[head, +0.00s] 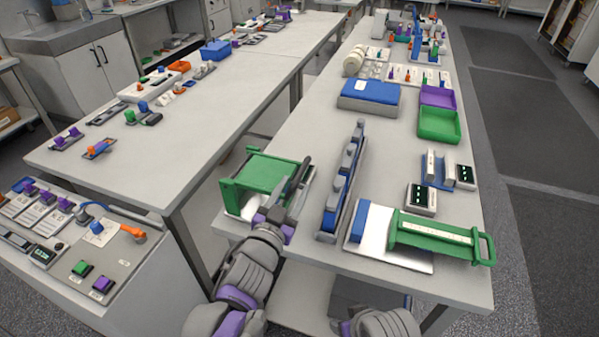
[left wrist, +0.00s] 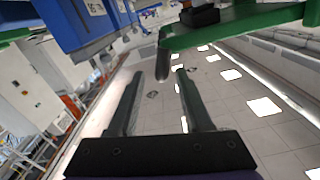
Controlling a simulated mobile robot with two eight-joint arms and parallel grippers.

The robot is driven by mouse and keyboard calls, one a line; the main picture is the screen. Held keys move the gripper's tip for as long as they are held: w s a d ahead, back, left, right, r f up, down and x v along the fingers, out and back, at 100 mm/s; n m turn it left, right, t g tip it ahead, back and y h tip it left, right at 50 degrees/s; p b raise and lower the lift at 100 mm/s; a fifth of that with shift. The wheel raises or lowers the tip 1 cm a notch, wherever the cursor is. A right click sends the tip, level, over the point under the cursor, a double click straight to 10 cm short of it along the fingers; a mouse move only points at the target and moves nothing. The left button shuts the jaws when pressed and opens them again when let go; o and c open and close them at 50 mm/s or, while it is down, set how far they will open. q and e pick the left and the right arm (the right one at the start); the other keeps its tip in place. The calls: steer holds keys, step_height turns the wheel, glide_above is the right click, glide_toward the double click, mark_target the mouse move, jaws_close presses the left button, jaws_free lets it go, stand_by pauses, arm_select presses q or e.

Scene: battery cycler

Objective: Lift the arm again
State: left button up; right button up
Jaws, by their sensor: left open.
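A green press-like frame (head: 265,178) stands on a pale base at the near left corner of the right table. My left gripper (head: 300,184) is at its right side, angled upward. In the left wrist view, my left gripper (left wrist: 160,73) has its two fingers apart. A grey rounded peg (left wrist: 163,62) hangs from a green bar (left wrist: 235,25) and shows between or just beyond the fingertips; I cannot tell if they touch it. A device with a long green arm (head: 435,236) and handle lies at the table's front right. My right gripper is not seen.
A blue and grey upright rack (head: 342,185) stands close right of my left gripper. Farther back are a blue-topped box (head: 369,94), a green tray (head: 439,125) and a purple tray (head: 438,96). Clear tabletop (head: 310,120) lies behind the green frame.

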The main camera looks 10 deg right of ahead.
mark_target(301, 171)
arm_select(q)
steer(key=x, duration=0.6)
steer(key=shift+a, duration=0.1)
jaws_close()
stand_by(1.2)
